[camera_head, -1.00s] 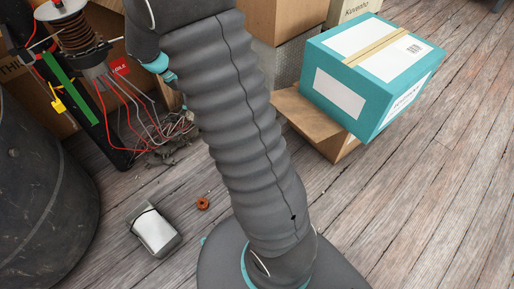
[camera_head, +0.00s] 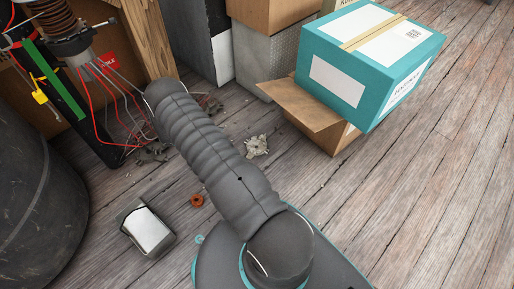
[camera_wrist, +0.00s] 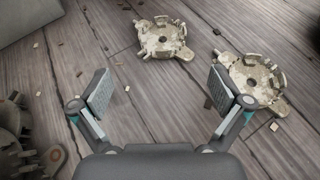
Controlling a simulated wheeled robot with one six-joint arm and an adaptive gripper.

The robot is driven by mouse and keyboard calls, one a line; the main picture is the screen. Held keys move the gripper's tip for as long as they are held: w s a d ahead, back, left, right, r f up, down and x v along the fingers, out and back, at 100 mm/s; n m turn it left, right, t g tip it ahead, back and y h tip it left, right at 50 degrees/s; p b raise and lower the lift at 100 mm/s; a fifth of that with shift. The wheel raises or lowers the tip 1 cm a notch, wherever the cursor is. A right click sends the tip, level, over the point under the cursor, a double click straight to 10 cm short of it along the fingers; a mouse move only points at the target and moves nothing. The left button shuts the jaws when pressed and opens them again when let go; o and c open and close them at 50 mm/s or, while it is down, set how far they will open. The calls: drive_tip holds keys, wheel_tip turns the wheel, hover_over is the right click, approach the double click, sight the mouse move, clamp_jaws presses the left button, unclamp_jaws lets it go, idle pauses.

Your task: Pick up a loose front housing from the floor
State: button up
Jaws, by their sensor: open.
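Two loose front housings, pale metal with lugs and a round centre, lie on the wooden floor. In the wrist view one housing (camera_wrist: 163,38) is at upper middle, beyond my fingertips. The other housing (camera_wrist: 252,80) is at right, just outside my right finger. My gripper (camera_wrist: 161,92) is open and empty, with bare planks between its pads. In the head view one pale housing (camera_head: 256,146) shows right of my arm, left of the cardboard box. My arm hides part of the floor there, and my gripper does not show in that view.
Dark metal parts (camera_wrist: 25,145) lie at lower left in the wrist view, with small chips scattered about. In the head view a teal box (camera_head: 335,80) rests on a cardboard box (camera_head: 318,130). A white-topped block (camera_head: 148,230), orange ring (camera_head: 197,200) and dark drum (camera_head: 38,190) stand left.

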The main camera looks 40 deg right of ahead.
drive_tip(key=shift+s+d+f+n, duration=0.15)
drive_tip(key=shift+f, duration=0.5)
drive_tip(key=shift+s+d+f+n, duration=0.1)
drive_tip(key=shift+s+f+n, duration=0.05)
drive_tip(key=shift+f, duration=0.45)
approach(254, 147)
drive_tip(key=shift+h, duration=0.3)
drive_tip(key=s+d, duration=0.1)
drive_tip(key=d, duration=0.1)
drive_tip(key=s+d, duration=0.1)
drive_tip(key=shift+d+f+b, duration=0.15)
drive_tip(key=shift+d+b, duration=0.15)
drive_tip(key=shift+d, duration=0.1)
drive_tip(key=shift+x, duration=2.6)
drive_tip(key=shift+s, duration=0.1)
drive_tip(key=shift+c, duration=0.3)
drive_tip(key=c, duration=1.1)
